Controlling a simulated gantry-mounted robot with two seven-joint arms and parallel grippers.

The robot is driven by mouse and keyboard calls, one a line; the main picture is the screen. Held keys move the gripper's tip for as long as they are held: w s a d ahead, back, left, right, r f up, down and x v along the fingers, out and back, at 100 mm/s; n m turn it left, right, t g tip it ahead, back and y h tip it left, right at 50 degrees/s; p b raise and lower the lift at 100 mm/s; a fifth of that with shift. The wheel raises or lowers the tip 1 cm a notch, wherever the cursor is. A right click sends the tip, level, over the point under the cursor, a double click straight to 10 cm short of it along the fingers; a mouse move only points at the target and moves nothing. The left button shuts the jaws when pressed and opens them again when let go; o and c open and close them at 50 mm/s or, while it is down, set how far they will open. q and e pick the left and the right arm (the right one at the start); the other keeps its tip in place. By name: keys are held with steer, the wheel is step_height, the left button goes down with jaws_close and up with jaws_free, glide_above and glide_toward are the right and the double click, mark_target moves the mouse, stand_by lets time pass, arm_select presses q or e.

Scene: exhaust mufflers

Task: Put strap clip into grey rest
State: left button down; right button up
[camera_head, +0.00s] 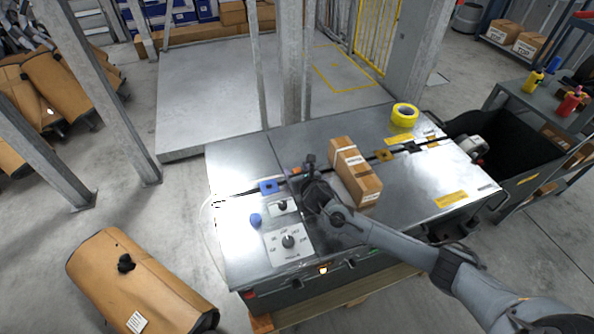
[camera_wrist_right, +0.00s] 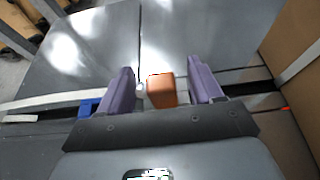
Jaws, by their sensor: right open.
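My right gripper (camera_head: 309,166) is over the steel bench top (camera_head: 232,160), left of the cardboard box. In the right wrist view its two purple fingers (camera_wrist_right: 160,72) are apart. A small orange-brown block (camera_wrist_right: 160,92) shows in the gap between them. I cannot tell whether the fingers touch it. In the head view an orange piece (camera_head: 296,170) shows beside the gripper, partly hidden. A blue piece (camera_head: 268,187) is to its left and also shows in the wrist view (camera_wrist_right: 87,108). Which piece is the strap clip is not clear. A dark grey piece (camera_head: 413,147) at the right may be the grey rest.
A cardboard box (camera_head: 356,173) stands close right of my gripper. A yellow-brown piece (camera_head: 383,155) and a yellow tape roll (camera_head: 405,115) are behind it. The bench top's right part is mostly clear.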

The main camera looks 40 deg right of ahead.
steer(key=p+v, duration=0.3)
steer(key=v, duration=0.7)
steer(key=shift+s+p, duration=0.1)
steer(key=shift+p, duration=0.2)
steer(key=shift+s+a+r, duration=0.15)
steer(key=shift+s, duration=0.1)
